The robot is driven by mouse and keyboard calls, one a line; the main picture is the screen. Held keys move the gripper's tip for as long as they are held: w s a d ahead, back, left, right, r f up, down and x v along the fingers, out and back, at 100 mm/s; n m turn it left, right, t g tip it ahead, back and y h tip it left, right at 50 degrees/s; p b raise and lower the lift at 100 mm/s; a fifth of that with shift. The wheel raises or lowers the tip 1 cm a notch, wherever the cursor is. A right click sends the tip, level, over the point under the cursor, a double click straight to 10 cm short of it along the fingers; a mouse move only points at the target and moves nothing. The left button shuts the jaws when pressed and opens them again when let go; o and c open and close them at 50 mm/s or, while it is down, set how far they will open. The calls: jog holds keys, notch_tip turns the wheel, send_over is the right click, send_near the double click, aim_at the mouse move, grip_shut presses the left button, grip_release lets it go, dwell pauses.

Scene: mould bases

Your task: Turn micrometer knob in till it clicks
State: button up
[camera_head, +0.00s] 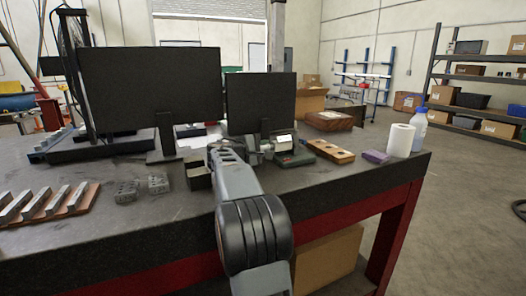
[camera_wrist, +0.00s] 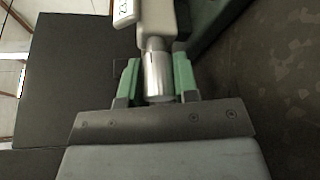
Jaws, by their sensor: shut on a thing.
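The micrometer shows in the wrist view with a pale grey body (camera_wrist: 157,22), a small display (camera_wrist: 125,11) and a silver cylindrical knob (camera_wrist: 158,75). My gripper (camera_wrist: 157,82) has its green fingers on either side of the knob and is shut on it. The knob lies in line between the fingers, pointing toward my palm. In the head view my arm reaches over the bench and hides most of my gripper. A small white and dark device (camera_head: 285,143), which may be the micrometer in its stand, is just right of my arm's end.
The dark bench (camera_head: 160,215) holds two monitors (camera_head: 150,88) behind my arm and metal bars on a brown rack (camera_head: 48,204) at left. A wooden block (camera_head: 330,151), a purple block (camera_head: 375,157), a paper roll (camera_head: 400,140) and a bottle (camera_head: 419,130) stand at right.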

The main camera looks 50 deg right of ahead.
jog(key=o, duration=0.9)
jog(key=shift+a+r, duration=0.2)
jog(key=shift+a, duration=1.05)
jog(key=shift+a+r, duration=0.15)
jog(key=shift+a, duration=1.1)
jog(key=shift+a+r, duration=0.2)
jog(key=shift+a, duration=1.05)
jog(key=shift+p, duration=0.3)
